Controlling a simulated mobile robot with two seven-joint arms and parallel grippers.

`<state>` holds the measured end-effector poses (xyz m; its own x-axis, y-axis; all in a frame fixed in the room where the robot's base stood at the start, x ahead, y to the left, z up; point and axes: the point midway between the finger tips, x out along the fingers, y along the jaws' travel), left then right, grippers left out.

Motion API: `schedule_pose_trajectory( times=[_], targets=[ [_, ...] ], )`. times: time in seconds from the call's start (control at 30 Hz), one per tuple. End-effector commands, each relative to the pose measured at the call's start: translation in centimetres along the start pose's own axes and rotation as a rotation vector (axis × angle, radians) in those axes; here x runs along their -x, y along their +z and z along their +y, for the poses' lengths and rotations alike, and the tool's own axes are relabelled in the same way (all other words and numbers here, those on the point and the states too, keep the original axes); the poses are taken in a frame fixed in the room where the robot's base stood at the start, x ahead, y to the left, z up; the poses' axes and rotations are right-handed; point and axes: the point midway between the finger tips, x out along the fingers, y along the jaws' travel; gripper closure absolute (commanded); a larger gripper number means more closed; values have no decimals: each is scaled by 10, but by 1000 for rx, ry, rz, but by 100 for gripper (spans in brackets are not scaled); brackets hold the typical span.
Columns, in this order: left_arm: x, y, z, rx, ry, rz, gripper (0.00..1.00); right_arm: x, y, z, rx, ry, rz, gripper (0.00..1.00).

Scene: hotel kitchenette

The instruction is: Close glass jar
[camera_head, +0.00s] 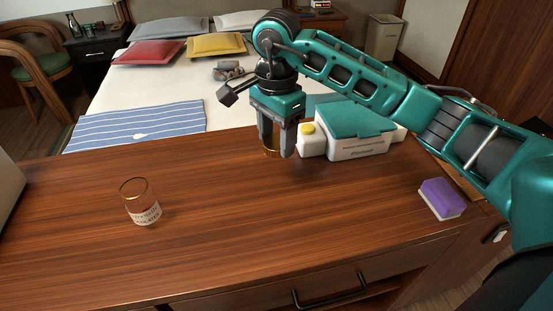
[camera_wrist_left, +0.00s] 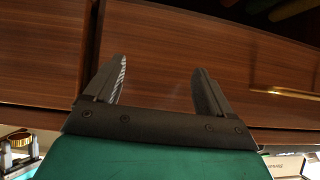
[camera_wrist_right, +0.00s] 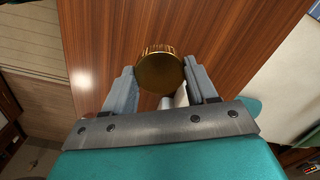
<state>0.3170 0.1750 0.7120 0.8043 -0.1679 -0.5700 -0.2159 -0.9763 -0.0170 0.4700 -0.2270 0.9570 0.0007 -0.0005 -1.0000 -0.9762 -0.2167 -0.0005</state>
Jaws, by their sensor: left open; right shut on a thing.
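The open glass jar (camera_head: 143,203) stands upright on the wooden counter at the left in the head view, with a gold rim and a printed label. My right gripper (camera_head: 277,147) is shut on the gold lid (camera_head: 271,152), to the right of the jar and apart from it. In the right wrist view the lid (camera_wrist_right: 160,69) sits between the fingertips of my right gripper (camera_wrist_right: 163,88). My left gripper (camera_wrist_left: 158,80) is open and empty in front of wooden drawer fronts in its wrist view. It does not show in the head view.
A purple sponge (camera_head: 441,196) lies at the counter's right end. The counter (camera_head: 260,210) between jar and sponge is clear.

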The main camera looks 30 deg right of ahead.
Motion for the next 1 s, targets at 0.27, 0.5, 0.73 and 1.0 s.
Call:
schedule_pose_trajectory(
  times=[0.27, 0.5, 0.73, 1.0],
  targets=[
    [5, -3, -2, -1, -5, 1, 17, 60, -1, -1, -1, -3, 1, 71],
    [7, -6, -3, -2, -6, 6, 17, 76, 0, 0, -1, 0, 0, 71],
    [7, -4, -2, -1, -7, 2, 17, 78, 0, 0, -1, 1, -1, 71],
    [7, -3, -2, 0, -6, -1, 8, 77, 0, 0, -1, 1, -1, 71]
  ],
)
